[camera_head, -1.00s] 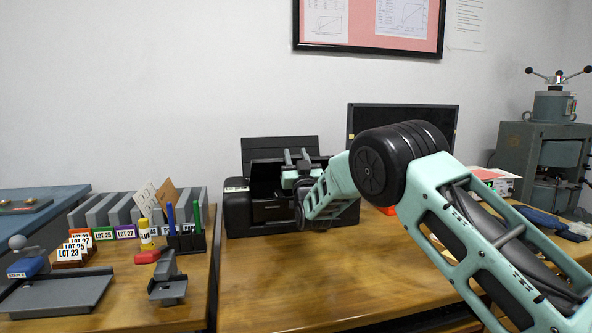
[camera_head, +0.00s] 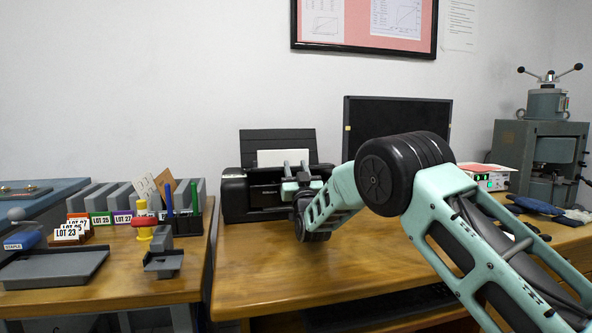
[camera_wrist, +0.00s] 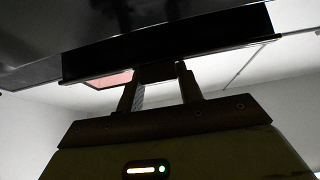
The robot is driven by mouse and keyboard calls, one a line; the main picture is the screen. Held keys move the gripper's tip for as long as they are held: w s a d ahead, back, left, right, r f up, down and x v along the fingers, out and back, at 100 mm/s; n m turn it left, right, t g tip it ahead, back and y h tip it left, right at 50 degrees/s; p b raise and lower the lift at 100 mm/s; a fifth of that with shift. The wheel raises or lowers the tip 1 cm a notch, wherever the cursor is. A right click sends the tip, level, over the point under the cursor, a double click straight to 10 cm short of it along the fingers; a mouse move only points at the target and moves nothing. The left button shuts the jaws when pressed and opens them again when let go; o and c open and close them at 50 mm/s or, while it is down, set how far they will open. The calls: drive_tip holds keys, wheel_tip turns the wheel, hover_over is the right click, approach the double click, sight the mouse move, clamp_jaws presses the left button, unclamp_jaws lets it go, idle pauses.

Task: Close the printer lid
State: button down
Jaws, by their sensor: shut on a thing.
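The black printer (camera_head: 236,205) stands at the back left of the wooden desk, its rear tray upright with a white sheet (camera_head: 270,157) showing. Its lid (camera_head: 245,173) looks low and near level; my gripper hides its right part. My gripper (camera_head: 297,168) is at the printer's top right, fingers pointing up. In the wrist view, my gripper (camera_wrist: 158,78) is shut on the edge of a dark panel, which looks like the printer lid (camera_wrist: 175,45) seen from below. The exact grip on the edge is too dark to make out.
A dark monitor (camera_head: 398,125) stands behind my arm. Pen holder (camera_head: 183,235), yellow-and-red item (camera_head: 143,222) and grey tray (camera_head: 55,268) are on the left desk. A device with green lights (camera_head: 488,179) is at right. The desk front (camera_head: 270,285) is clear.

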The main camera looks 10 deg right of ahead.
drive_tip(key=shift+f, duration=0.3)
drive_tip(key=c, duration=0.9)
unclamp_jaws()
drive_tip(key=shift+w, duration=0.1)
drive_tip(key=shift+r, duration=0.1)
drive_tip(key=shift+s+f, duration=0.2)
drive_tip(key=shift+s, duration=0.25)
drive_tip(key=s, duration=0.4)
drive_tip(key=s+p, duration=0.1)
drive_tip(key=s, duration=0.4)
drive_tip(key=s+f+p, duration=0.1)
drive_tip(key=s, duration=0.3)
drive_tip(key=shift+s+f, duration=0.1)
drive_tip(key=shift+s, duration=0.3)
